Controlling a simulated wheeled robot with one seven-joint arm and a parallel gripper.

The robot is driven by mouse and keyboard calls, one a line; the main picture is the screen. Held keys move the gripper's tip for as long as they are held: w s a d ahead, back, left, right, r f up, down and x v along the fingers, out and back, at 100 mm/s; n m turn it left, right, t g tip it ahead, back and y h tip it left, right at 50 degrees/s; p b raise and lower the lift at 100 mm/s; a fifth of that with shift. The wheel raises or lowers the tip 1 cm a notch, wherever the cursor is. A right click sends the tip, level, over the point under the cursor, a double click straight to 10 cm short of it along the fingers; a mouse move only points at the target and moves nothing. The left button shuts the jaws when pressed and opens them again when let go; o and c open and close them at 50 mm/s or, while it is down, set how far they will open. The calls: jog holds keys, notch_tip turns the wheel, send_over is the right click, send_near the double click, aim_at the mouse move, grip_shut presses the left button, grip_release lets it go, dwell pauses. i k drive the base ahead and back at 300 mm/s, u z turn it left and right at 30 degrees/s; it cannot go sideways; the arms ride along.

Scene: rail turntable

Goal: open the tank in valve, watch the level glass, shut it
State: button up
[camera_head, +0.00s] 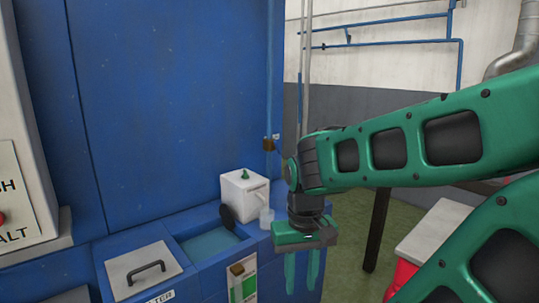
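A blue tank (186,238) with bluish water in it is set into the bench at the lower middle. On its front is a white strip with a green band (243,287), which may be the level glass; its level is too small to read. A brass fitting (237,269) tops it. A brass valve (269,144) sits on the vertical blue pipe behind, with what looks like a blue lever running right towards my arm; its setting is unclear. My gripper (301,288) points down, right of the tank, with its green fingers apart and nothing between them.
A white box (243,194) with a green knob and a black disc stands behind the tank, a clear cup (266,218) beside it. A handled lid (144,269) lies left. A red and white unit (428,236) stands lower right. Green floor shows between.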

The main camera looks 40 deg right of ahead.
aim_at(276, 146)
jog(key=u, duration=0.45)
jog(key=k, duration=1.05)
jog(key=u, duration=0.2)
jog(key=i, duration=0.3)
jog(key=z, duration=0.8)
jog(key=i, duration=0.95)
jog(key=z, duration=0.4)
jog(key=i, duration=0.8)
jog(key=u, duration=0.15)
